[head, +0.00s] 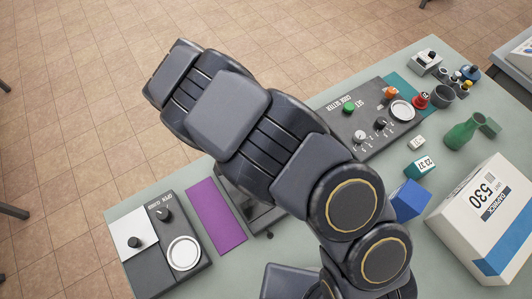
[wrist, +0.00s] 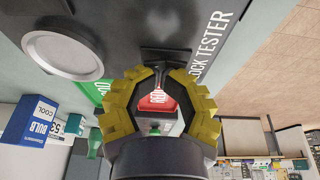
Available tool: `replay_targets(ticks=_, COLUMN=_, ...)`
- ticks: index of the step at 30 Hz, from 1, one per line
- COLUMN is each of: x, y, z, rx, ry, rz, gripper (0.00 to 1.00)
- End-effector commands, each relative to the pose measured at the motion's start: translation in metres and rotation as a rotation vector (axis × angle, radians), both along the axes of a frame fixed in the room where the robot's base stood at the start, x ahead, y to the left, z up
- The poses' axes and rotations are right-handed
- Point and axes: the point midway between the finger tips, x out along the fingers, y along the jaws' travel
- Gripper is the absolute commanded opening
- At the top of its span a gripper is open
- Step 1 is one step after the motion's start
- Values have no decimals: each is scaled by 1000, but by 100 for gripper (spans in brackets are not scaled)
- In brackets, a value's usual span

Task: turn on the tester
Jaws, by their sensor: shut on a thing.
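In the wrist view, white lettering ending in "LOCK TESTER" runs along a grey panel (wrist: 235,18). My gripper (wrist: 158,88), with yellow stepped pads, is closed around a small dark switch (wrist: 165,55) at that panel. The fingertips are hidden in the head view.
A second control panel (head: 160,240) and a purple mat (head: 216,215) lie at the left. Bare tabletop (head: 325,105) is narrow.

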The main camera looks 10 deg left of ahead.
Motion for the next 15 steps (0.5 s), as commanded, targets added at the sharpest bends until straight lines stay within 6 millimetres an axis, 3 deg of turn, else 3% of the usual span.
replay_targets(ticks=8, x=6, y=9, z=7, rx=20, ry=-20, rz=7, gripper=0)
replay_targets(ticks=15, x=7, y=11, z=52, rx=8, ry=-12, rz=3, gripper=0)
